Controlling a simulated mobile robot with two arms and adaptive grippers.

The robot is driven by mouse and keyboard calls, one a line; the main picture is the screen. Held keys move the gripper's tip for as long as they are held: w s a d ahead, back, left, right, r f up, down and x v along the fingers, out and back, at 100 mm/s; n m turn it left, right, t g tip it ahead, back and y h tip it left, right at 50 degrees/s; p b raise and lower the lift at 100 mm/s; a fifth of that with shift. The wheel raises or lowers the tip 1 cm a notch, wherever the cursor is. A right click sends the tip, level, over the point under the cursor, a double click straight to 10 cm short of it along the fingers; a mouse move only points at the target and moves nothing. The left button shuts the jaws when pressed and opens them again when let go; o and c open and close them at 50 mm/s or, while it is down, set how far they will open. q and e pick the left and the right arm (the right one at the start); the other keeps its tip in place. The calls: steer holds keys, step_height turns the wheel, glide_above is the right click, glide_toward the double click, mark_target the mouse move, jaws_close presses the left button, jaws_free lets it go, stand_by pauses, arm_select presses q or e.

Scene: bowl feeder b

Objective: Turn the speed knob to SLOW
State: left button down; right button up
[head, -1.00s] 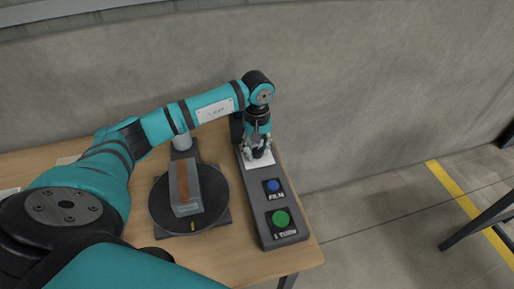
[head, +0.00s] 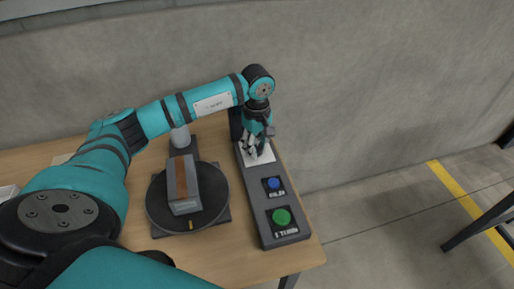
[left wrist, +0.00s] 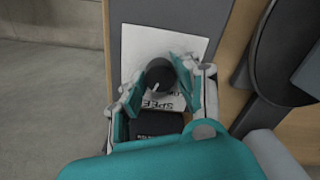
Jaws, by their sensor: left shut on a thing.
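The dark round speed knob (left wrist: 160,74) stands on a white label plate (left wrist: 188,42) in the left wrist view. A short white mark shows on the knob. The label's letters, partly reading "SPEED", are partly covered by my fingers. My left gripper (left wrist: 162,88) has one finger on each side of the knob and is shut on it. In the head view my left gripper (head: 253,151) points down over the white plate at the far end of the grey control panel (head: 258,205), hiding the knob. My right gripper is not in view.
A blue button (head: 274,183) and a green button (head: 282,217) sit nearer on the panel. Left of it, a round black turntable (head: 215,208) carries a grey box with a brown top (head: 184,185). All stand on a wooden table (head: 235,262) before a concrete wall.

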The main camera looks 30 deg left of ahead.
arm_select(q)
steer(key=n+b, duration=0.1)
steer(key=n, duration=0.2)
steer(key=shift+n, duration=0.3)
steer(key=n, duration=0.2)
steer(key=shift+n+b, duration=0.3)
steer(key=shift+n, duration=0.1)
steer(key=n, duration=0.5)
steer(key=shift+b, duration=0.35)
steer(key=shift+n, duration=0.6)
steer(key=shift+r, duration=0.1)
steer(key=c, duration=1)
jaws_free()
steer(key=shift+o, duration=0.2)
step_height(320, 180, up, 12)
